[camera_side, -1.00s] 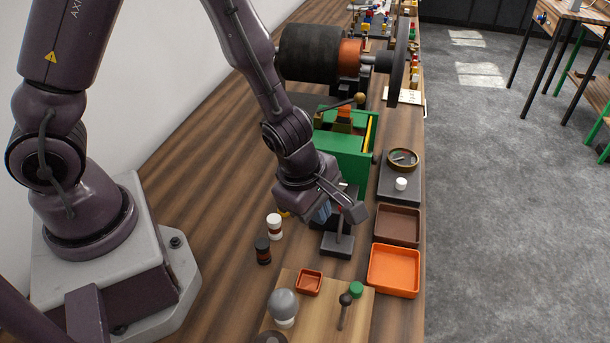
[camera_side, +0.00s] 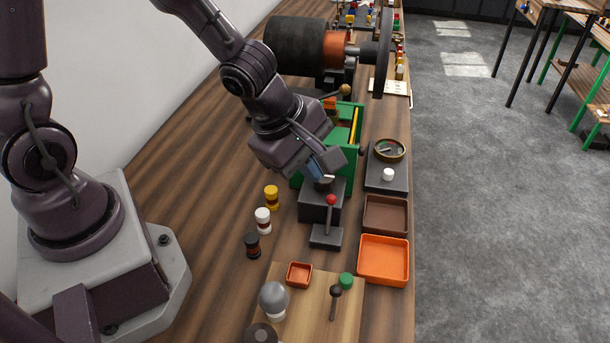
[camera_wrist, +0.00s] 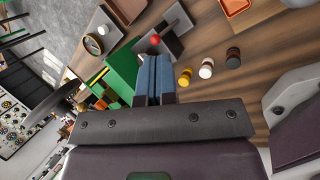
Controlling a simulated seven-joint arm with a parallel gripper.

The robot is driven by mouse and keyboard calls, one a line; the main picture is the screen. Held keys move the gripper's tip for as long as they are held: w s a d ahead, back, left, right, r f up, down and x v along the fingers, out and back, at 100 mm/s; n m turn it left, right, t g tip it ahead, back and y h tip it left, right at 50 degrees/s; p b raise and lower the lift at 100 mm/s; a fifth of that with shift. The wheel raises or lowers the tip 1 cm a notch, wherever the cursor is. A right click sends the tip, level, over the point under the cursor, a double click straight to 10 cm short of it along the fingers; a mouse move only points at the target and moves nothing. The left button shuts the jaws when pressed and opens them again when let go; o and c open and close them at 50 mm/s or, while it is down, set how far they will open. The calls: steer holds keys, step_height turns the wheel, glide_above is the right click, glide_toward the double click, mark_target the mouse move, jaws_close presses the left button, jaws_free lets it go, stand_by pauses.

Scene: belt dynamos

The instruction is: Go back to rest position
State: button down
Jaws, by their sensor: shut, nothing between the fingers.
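My gripper (camera_side: 323,171) is shut and empty in the side view. It hangs above a dark block (camera_side: 318,207), beside the green machine (camera_side: 352,130). In the wrist view my gripper's blue fingers (camera_wrist: 155,62) are together, with nothing between them. The red knob also shows in the wrist view (camera_wrist: 155,40), beyond the fingertips.
Yellow (camera_side: 271,197), white (camera_side: 263,220) and black (camera_side: 252,245) bottles stand left of the lever. Brown (camera_side: 386,214) and orange (camera_side: 384,260) trays lie to the right. A large dark drum (camera_side: 294,45) with a wheel is behind. The wood left of the bottles is clear.

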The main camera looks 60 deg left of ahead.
step_height(320, 180, up, 7)
steer(key=m+t+h, duration=0.1)
steer(key=m+h, duration=0.3)
steer(key=m, duration=0.7)
steer(key=s+a+r+m+y, duration=0.5)
steer(key=s+a+r+m, duration=0.3)
steer(key=s+a, duration=0.3)
steer(key=shift+s+a+r+m+y, duration=0.2)
steer(key=shift+s+r+m+y, duration=0.1)
steer(key=shift+s+m, duration=0.35)
